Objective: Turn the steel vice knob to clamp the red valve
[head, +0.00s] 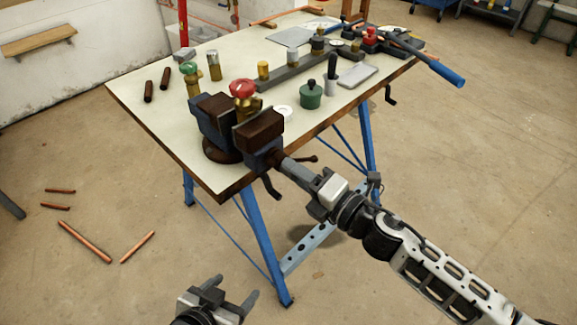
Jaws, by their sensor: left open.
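The bench vice (258,132) is mounted at the near corner of the workbench, with dark jaws and a dark crossbar handle on its near side. The red valve (243,89), a red handwheel on a brass body, stands upright between the vice jaws. Whether both jaws touch it is unclear. My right gripper (287,166) reaches from the lower right to the vice's handle end. Its fingers overlap there and cover the steel vice knob, so its grip is unclear. My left gripper (237,287) is open and empty, low in front of the bench and apart from it.
The workbench (150,105) has blue legs (262,235). Copper pipes (85,241) lie on the floor at left.

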